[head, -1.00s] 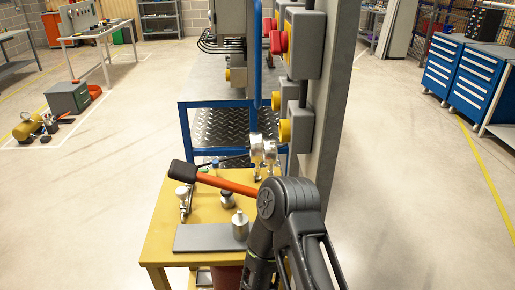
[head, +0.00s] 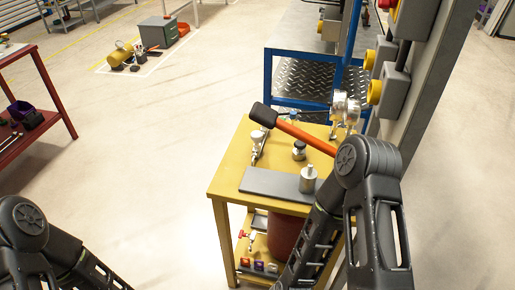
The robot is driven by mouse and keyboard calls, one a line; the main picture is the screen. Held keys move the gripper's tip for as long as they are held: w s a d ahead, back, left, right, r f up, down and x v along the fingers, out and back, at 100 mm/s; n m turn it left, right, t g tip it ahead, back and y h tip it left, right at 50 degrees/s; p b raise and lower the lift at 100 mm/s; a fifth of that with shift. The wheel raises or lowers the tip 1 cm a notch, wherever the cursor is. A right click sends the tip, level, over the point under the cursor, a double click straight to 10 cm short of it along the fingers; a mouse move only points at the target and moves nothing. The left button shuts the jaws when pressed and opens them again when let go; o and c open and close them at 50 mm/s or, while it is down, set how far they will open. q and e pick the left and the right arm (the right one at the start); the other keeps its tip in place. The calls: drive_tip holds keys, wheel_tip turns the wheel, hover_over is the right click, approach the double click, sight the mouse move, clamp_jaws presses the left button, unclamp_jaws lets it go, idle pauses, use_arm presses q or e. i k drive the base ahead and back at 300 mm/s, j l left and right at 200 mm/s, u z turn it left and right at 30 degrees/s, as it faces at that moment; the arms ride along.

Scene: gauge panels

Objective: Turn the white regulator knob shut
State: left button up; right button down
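A small metal fitting with a white round part (head: 259,137), possibly the white regulator knob, stands at the left side of the yellow table (head: 226,172). It is too small to tell how the knob is set. Two round silver gauges (head: 340,104) stand at the table's back right. My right arm crosses the table's right side and hides part of it. My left arm shows at the bottom left, away from the table. Neither gripper is in view.
A mallet with an orange handle (head: 305,136) slants over the table, partly behind my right arm. A grey plate (head: 268,183), a metal weight (head: 308,180) and a dark-topped jar (head: 299,151) are on the table. Grey panel boxes (head: 394,87) rise at right.

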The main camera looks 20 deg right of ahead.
sight(256, 136)
drive_tip(key=i+j, duration=0.1)
drive_tip(key=j, duration=0.3)
drive_tip(key=i+j, duration=0.1)
drive_tip(key=j, duration=0.35)
drive_tip(key=i+j, duration=0.1)
drive_tip(key=j, duration=0.3)
drive_tip(key=i+j, duration=0.1)
drive_tip(key=j, duration=0.3)
drive_tip(key=j+z, duration=0.1)
drive_tip(key=z, duration=2.1)
